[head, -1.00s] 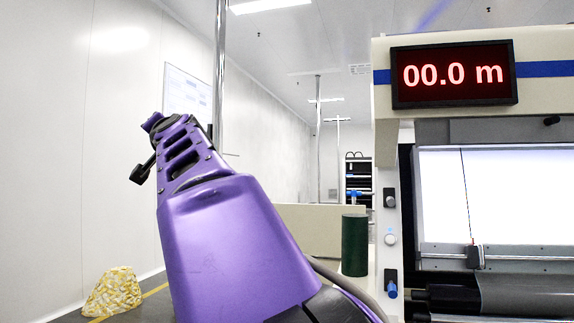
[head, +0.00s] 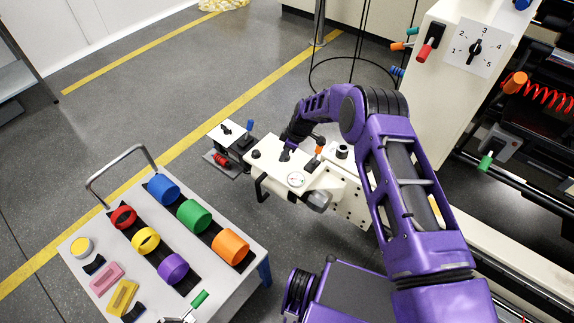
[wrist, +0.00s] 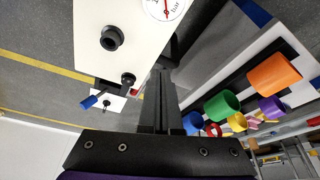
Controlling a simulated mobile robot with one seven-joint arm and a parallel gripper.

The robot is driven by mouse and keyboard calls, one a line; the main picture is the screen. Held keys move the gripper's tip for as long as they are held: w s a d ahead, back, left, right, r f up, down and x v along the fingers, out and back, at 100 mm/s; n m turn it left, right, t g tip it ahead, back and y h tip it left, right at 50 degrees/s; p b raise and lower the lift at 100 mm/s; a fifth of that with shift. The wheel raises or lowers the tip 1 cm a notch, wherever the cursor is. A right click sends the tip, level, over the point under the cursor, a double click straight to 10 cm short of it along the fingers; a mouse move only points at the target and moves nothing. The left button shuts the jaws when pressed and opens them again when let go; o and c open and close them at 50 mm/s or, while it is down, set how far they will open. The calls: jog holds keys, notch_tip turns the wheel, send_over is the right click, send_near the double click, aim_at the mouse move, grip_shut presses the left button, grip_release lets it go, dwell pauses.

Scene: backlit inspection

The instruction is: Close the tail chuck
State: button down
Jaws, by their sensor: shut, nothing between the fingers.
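A white console (head: 275,168) stands in the middle of the head view, with a round gauge (head: 295,179), a black knob (head: 255,154) and an orange-topped lever (head: 319,150). A small white-topped unit (head: 228,132) with a black switch, a blue lever (head: 250,126) and a red part (head: 221,160) adjoins its far left end. I cannot tell which part is the tail chuck. My gripper (head: 286,154) is low over the console between knob and gauge; I cannot tell whether it touches. In the wrist view its fingers (wrist: 160,78) are together and empty, beside the console edge; the blue lever (wrist: 89,102) shows left.
A cart (head: 215,285) with coloured rolls stands at lower left, its metal handle (head: 118,170) towards the yellow floor line. A large machine (head: 450,80) with levers and a dial (head: 475,48) fills the right. A thin black wire stand (head: 350,72) stands behind the console.

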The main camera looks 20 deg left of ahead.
aim_at(283, 179)
jog(key=b+x, duration=0.1)
jog(key=x, duration=0.4)
jog(key=b+x, duration=0.1)
jog(key=x, duration=0.4)
jog(key=shift+s+d+f+b, duration=0.15)
jog(key=shift+s+f+b, duration=0.1)
jog(key=shift+b, duration=0.1)
jog(key=shift+w+d, duration=0.1)
jog(key=shift+d, duration=0.15)
jog(key=shift+w+d, duration=0.15)
jog(key=shift+d, duration=1.55)
jog(key=shift+d, duration=0.1)
